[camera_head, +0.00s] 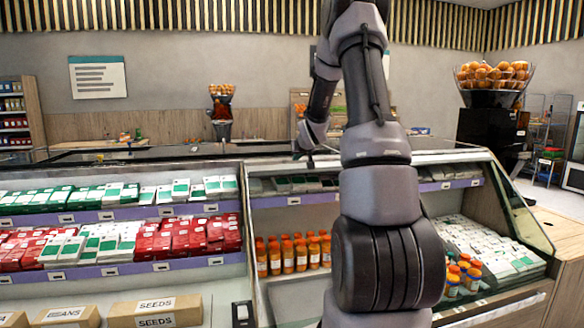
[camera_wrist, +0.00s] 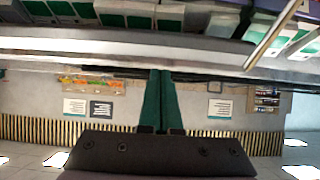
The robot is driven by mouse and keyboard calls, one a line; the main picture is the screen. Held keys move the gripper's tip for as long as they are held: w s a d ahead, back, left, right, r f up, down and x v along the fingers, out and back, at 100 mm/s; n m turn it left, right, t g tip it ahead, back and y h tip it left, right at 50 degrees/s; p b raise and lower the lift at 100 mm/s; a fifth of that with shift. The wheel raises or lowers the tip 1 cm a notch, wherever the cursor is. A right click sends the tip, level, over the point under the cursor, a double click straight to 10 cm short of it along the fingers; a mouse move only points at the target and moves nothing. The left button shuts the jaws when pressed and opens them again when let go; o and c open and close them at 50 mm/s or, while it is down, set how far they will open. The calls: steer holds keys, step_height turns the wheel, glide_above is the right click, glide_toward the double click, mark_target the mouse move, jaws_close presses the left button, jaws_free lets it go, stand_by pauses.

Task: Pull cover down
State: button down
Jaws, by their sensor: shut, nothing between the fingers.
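My gripper (camera_wrist: 161,74) shows in the wrist view as two dark green fingers pressed together, with nothing between them. Their tips reach just below a long pale edge (camera_wrist: 120,42) of the display case; I cannot tell whether they touch it. The wrist view is upside down. In the head view my arm rises in front of the refrigerated display case (camera_head: 246,225) and bends down at its top rim; the fingers are not clear there. A cover is not plainly distinguishable; the pale top edge (camera_head: 440,157) of the right section may belong to it.
Shelves hold red, white and green packs (camera_head: 170,240), with orange-capped bottles (camera_head: 288,255) lower down. Seed boxes (camera_head: 155,310) lie at the lower left. A juicer with oranges (camera_head: 490,85) stands at the back right, another (camera_head: 221,110) farther back. The right side panel (camera_head: 520,220) is slanted.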

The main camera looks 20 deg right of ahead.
mark_target(290, 168)
steer(key=x, duration=1)
steer(key=shift+w+d+f, duration=0.25)
steer(key=shift+f, duration=0.05)
